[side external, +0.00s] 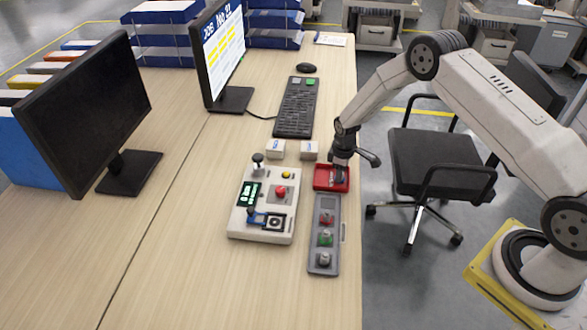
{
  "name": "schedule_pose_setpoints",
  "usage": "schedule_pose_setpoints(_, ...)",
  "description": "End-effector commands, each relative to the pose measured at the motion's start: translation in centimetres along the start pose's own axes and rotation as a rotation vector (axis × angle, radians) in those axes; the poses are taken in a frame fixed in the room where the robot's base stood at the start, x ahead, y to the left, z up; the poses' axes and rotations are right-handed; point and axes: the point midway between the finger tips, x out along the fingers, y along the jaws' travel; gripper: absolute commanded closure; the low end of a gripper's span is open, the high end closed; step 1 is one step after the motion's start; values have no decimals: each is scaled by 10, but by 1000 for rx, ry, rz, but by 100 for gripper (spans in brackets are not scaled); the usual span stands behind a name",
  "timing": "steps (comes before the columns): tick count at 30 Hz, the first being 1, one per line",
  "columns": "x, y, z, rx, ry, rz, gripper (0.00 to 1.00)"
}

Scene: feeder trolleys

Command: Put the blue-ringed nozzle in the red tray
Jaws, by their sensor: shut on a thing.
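The red tray (331,186) lies near the right edge of the desk, just behind the grey nozzle rack. My gripper (342,168) points down at the tray from above. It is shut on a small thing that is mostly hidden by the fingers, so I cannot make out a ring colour. I cannot tell whether it touches the tray floor. The grey rack (329,276) holds a red-ringed nozzle (326,217), a green-ringed nozzle (326,238) and a greyish nozzle (324,259). I see no blue-ringed nozzle standing in the rack.
A control box (240,222) with buttons and a joystick stands left of the rack. Two small white boxes (276,149) (309,150) sit behind the tray. A keyboard (296,107) and monitors (85,115) stand farther back and left. An office chair (432,160) is beside the desk.

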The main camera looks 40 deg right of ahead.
Motion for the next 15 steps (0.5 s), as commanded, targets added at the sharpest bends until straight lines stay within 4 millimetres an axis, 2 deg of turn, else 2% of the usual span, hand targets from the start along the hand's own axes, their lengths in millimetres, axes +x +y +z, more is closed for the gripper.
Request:
schedule_pose_setpoints(8, 2, 0, 0, 0, 0, 0, 100)
schedule_pose_setpoints(9, 3, 0, 0, 0, 0, 0, 66)
schedule_pose_setpoints(11, 2, 0, 0, 0, 0, 0, 47)
schedule_pose_setpoints(12, 2, 0, 0, 0, 0, 0, 34)
schedule_pose_setpoints(15, 2, 0, 0, 0, 0, 0, 34)
